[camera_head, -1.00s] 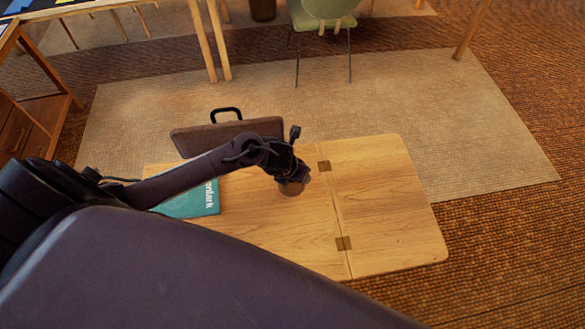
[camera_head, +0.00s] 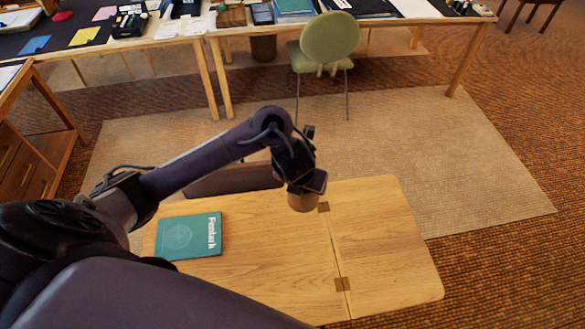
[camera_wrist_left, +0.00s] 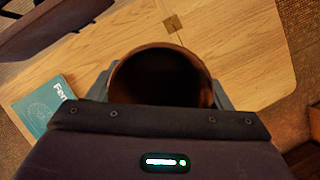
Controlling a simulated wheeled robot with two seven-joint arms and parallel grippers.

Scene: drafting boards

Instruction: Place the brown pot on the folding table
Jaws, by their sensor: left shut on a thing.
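The brown pot (camera_head: 303,201) is in my left gripper (camera_head: 304,189), whose jaws are shut on it. In the left wrist view the open mouth of the pot (camera_wrist_left: 160,80) shows between the two fingers (camera_wrist_left: 160,88), and its inside is dark. The folding table (camera_head: 385,235) has a light wood top with a hinged seam. The pot overlaps the table top near the upper hinge in the head view and appears to be held above it. The pot's underside is hidden. My right gripper is not in view.
A teal book (camera_head: 189,237) lies on the left of the table. A green chair (camera_head: 329,40) and a long cluttered desk are farther back. The table's right leaf is clear.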

